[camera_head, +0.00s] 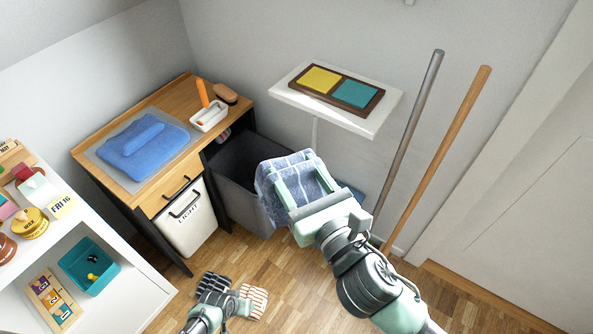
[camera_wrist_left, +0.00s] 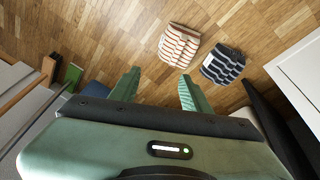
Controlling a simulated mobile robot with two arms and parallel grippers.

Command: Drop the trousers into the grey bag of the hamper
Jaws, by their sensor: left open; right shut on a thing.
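The trousers (camera_head: 307,158), a bunched blue checked cloth, are in my right gripper (camera_head: 298,180). The gripper is shut on them, and they hang in front of and partly over the right rim of the grey bag (camera_head: 239,203). The bag is open at the top and stands at the right end of the desk; its dark inside shows partly. I cannot tell whether the cloth touches it. My left gripper (camera_head: 226,302) is low over the floor, open and empty; in the left wrist view (camera_wrist_left: 158,84) its fingers are apart.
A white bag (camera_head: 187,222) marked LIGHT stands left of the grey one. Striped cloths, navy (camera_head: 215,284) and orange (camera_head: 253,300), lie on the floor by my left gripper. A wall shelf (camera_head: 378,119) and two poles (camera_head: 435,155) stand at the right. A white shelf unit (camera_head: 125,285) is at left.

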